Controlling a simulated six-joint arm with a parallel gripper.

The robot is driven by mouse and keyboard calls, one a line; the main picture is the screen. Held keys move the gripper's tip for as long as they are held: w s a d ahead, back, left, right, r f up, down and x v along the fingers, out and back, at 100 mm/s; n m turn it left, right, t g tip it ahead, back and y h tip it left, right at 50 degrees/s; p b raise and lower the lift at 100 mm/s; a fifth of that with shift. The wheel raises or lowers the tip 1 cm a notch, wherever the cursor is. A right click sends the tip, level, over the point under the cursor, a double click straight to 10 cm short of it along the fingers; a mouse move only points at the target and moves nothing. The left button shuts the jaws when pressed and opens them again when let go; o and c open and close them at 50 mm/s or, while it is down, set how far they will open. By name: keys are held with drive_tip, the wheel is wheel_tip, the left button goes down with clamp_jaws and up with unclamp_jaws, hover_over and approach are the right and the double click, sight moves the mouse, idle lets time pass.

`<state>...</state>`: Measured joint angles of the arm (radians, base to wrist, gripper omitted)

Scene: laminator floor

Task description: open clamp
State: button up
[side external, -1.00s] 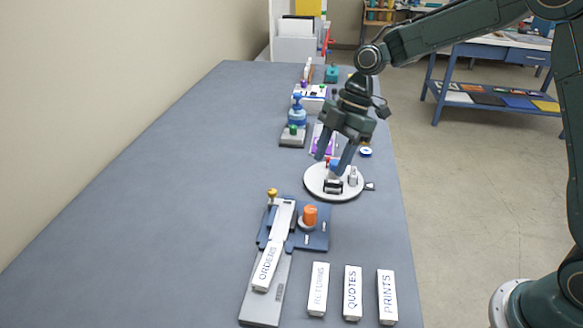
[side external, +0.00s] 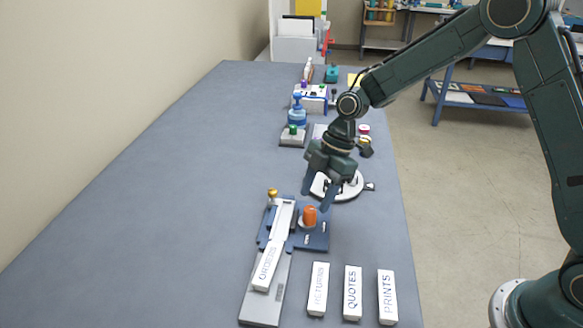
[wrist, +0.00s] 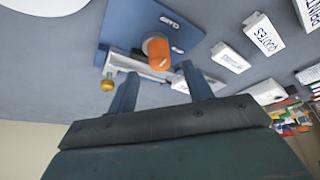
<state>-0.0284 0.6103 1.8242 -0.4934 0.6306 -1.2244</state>
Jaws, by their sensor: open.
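The clamp fixture is a blue plate (side external: 320,240) with an upright orange knob (side external: 310,215) on it. In the wrist view the orange knob (wrist: 158,52) stands just beyond and between my fingertips, over the blue plate (wrist: 135,22). A white block marked ORDERS (side external: 268,266) lies along a grey bar at the fixture's left. A small brass knob (side external: 272,192) sits at the far left corner. My gripper (side external: 316,199) is open and empty, pointing down, above and slightly behind the orange knob. I see no contact with it.
White blocks marked RETURNS (side external: 318,289), QUOTES (side external: 352,293) and PRINTS (side external: 387,297) lie at the near right. A white round stand (side external: 348,190) is behind my gripper. The table's left side is clear.

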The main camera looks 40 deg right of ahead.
sight(310, 209)
drive_tip(key=shift+x, duration=2.4)
drive_tip(key=c, duration=1)
